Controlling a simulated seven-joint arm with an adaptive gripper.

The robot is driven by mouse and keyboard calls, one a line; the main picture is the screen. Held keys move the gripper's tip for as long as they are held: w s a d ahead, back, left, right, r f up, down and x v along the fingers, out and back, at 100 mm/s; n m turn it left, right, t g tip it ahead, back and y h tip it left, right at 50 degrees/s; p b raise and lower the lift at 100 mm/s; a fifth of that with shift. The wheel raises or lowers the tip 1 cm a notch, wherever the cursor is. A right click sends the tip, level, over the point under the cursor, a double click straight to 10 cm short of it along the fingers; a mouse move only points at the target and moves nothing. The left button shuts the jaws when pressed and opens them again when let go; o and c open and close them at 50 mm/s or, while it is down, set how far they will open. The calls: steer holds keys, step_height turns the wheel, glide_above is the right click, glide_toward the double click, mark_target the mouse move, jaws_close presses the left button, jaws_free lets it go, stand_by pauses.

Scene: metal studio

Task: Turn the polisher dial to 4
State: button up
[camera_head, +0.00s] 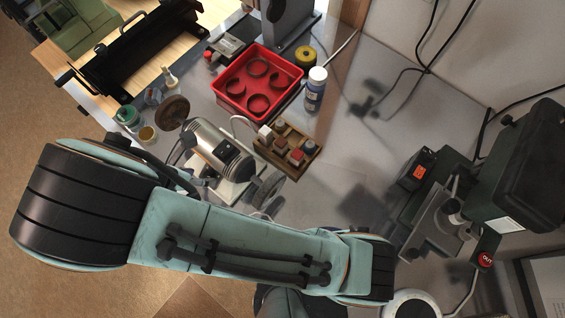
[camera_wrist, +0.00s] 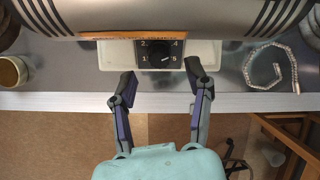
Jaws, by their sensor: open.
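The polisher (camera_head: 215,150) has a silver motor body, with a wheel at each end, on a white base; my arm partly covers it in the head view. In the wrist view its silver body (camera_wrist: 230,22) crosses the top. The black dial (camera_wrist: 160,55) sits on the white base front, with numbers around it; 1, 2 and 4 are readable. A pale mark on the dial seems to point lower right, near 5, but it is small. My gripper (camera_wrist: 161,76) is open and empty, its fingertips apart, either side of and slightly below the dial.
A yellowish cup (camera_wrist: 12,72) is at left. A green machine (camera_head: 500,180) stands at right.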

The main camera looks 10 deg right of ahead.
steer(key=s+d+r+m+g, duration=0.2)
steer(key=d+r+m, duration=0.2)
steer(key=m, duration=0.2)
steer(key=s+d+r+m+g, duration=0.2)
steer(key=d+r+m, duration=0.2)
steer(key=d+m, duration=0.1)
steer(key=s+d+r+m+g, duration=0.2)
steer(key=s+d+r+m, duration=0.1)
steer(key=m, duration=0.5)
steer(key=shift+d+r+y, duration=0.4)
steer(key=shift+d+r, duration=0.3)
steer(key=shift+r, duration=0.35)
steer(key=s+d+r+m+t+y, duration=0.1)
steer(key=d+r+m+y, duration=0.1)
steer(key=d+r+m, duration=0.2)
steer(key=shift+s+d+r+m+y, duration=0.25)
steer(key=shift+d+m+y, duration=0.15)
steer(key=shift+d+m, duration=1.3)
steer(key=d+m, duration=0.1)
steer(key=d+r+m+t, duration=0.1)
steer(key=d, duration=0.1)
steer(key=shift+r+t, duration=0.15)
steer(key=shift+t, duration=0.15)
